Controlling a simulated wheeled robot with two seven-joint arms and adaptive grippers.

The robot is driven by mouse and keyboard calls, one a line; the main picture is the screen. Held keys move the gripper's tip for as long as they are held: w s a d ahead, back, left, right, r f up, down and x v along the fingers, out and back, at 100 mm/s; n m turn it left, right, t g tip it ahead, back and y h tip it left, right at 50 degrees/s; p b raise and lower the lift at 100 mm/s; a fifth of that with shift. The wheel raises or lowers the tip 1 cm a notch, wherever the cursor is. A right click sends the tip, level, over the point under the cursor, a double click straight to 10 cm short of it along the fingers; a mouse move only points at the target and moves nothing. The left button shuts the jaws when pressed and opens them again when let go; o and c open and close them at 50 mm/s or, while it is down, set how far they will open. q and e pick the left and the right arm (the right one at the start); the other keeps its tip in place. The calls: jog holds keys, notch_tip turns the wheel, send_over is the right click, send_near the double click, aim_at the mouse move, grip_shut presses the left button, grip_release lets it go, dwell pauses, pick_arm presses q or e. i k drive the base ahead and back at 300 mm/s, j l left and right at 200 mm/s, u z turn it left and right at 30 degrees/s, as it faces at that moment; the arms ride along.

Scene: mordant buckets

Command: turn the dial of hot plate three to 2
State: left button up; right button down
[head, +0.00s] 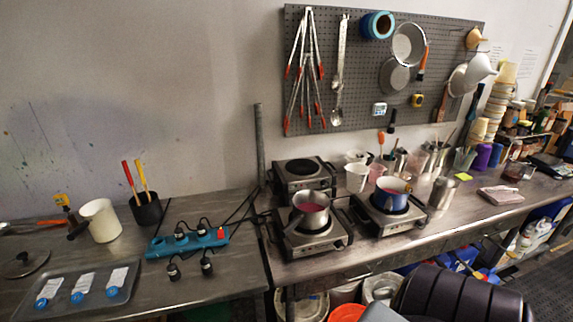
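Three hot plates stand on the steel bench. One is at the back left (292,184) with nothing on its burner. One is at the front (312,246) with a steel pot (310,214) of reddish liquid on it. One is to the right (376,222) with a blue-and-white pot (390,196), also holding reddish liquid. No number can be read on them, so I cannot tell which is hot plate three. Their dials are too small to read. Neither of my grippers shows in the head view.
A blue power strip (188,241) with black plugs lies on the left table, its cables running towards the hot plates. A tray (112,306), a cream pot (101,219) and a black cup (146,209) are also there. Buckets stand below the bench. A dark ribbed shape fills the bottom right.

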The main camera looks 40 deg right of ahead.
aim_at(339, 245)
jog(key=z, duration=1.7)
